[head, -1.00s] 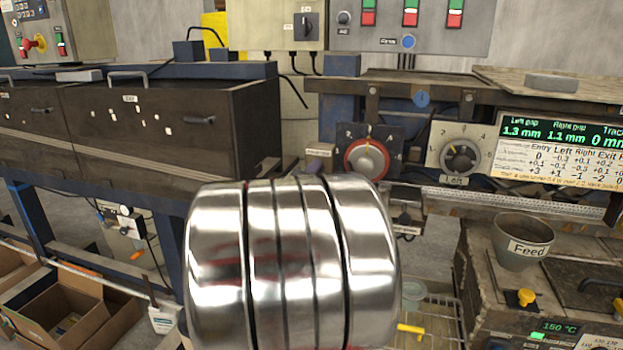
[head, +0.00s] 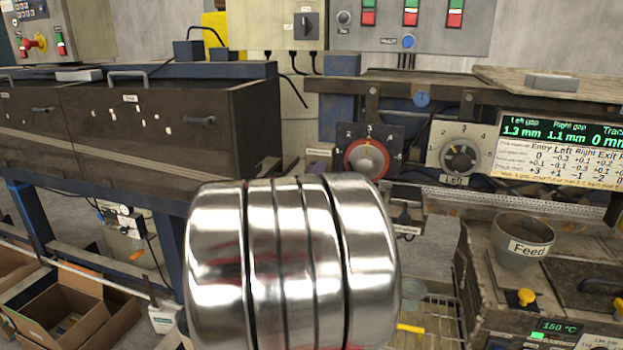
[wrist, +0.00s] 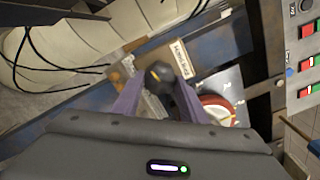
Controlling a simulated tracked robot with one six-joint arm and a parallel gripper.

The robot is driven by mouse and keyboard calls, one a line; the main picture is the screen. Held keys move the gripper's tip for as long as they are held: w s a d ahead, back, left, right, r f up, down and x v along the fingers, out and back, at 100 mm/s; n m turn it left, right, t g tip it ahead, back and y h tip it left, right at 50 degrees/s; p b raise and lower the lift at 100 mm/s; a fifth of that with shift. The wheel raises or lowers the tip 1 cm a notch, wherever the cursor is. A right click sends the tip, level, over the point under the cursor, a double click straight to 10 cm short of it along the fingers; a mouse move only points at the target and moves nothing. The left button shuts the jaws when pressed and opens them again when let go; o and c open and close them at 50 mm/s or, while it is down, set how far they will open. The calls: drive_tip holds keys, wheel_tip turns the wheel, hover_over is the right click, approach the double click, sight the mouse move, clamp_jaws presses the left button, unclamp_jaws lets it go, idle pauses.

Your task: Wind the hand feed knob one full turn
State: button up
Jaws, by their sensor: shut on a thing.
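The hand feed knob (wrist: 159,74) is a dark round knob with a small yellow mark, in the upper middle of the wrist view. A label plate (wrist: 169,52) is right behind it. My gripper (wrist: 157,84) has its two purple fingers on either side of the knob and is shut on it.
A red dial (head: 366,159) sits close to the right of the knob and also shows in the wrist view (wrist: 217,109). A grey dial (head: 459,158), a green display (head: 559,131) and a Feed cup (head: 523,240) are further right. Dark oven boxes (head: 150,128) stand left.

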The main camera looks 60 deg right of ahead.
drive_tip(key=o, duration=0.8)
drive_tip(key=shift+s+f, duration=0.15)
drive_tip(key=shift+f, duration=0.1)
drive_tip(key=shift+o, duration=1.3)
drive_tip(key=shift+r, duration=0.15)
drive_tip(key=shift+a, duration=0.1)
drive_tip(key=s+a, duration=0.2)
drive_tip(key=a, duration=1.1)
drive_tip(key=shift+a, duration=0.2)
drive_tip(key=shift+c, duration=0.4)
